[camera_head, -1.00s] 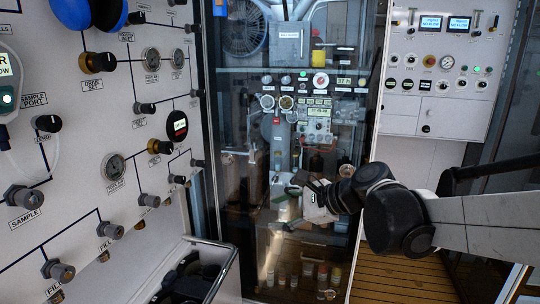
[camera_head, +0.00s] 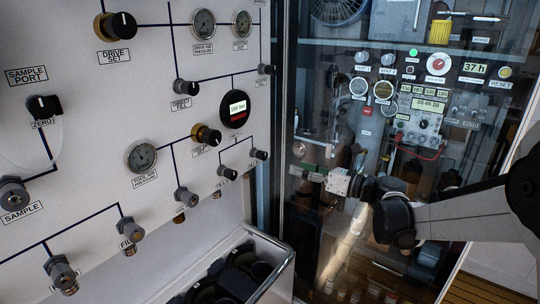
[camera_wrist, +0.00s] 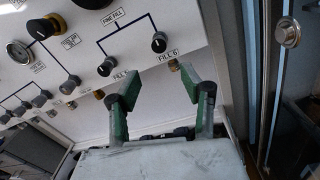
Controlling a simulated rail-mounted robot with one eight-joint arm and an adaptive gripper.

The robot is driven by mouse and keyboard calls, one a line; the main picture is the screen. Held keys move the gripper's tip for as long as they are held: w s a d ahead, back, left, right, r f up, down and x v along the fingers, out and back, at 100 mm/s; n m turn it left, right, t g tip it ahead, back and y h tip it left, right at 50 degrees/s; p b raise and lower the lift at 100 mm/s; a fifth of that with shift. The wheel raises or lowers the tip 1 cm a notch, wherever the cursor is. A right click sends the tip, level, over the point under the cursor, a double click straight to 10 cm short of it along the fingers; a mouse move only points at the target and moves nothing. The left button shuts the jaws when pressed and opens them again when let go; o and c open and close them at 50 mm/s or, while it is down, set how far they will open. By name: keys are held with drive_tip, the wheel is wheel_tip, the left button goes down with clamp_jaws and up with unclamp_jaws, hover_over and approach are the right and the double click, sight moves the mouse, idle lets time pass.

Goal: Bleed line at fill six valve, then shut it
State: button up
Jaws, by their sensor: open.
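The fill six valve is a small black knob with a white pointer line (camera_wrist: 159,42), labelled FILL 6, near the panel's lower right corner in the wrist view. In the head view it is the rightmost knob of the lower row (camera_head: 260,154). My gripper (camera_wrist: 156,86) is open and empty, its green-sided fingers spread below the knob in the picture. The gripper also shows in the head view (camera_head: 306,173), to the right of the knob and apart from it. A brass fitting (camera_wrist: 173,65) shows below the FILL 6 label.
The neighbouring fill knob (camera_wrist: 106,66) sits left of fill six. The round red-and-black gauge (camera_head: 236,108) and a brass-based knob (camera_head: 206,136) are higher up the panel. A glass-fronted cabinet (camera_head: 330,240) stands right of the panel. A railed bin (camera_head: 262,262) lies below.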

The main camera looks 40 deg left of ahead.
sight(265, 158)
drive_tip(key=a, duration=0.8)
drive_tip(key=s+a, duration=0.1)
drive_tip(key=a, duration=0.4)
drive_tip(key=shift+b, duration=0.3)
clamp_jaws()
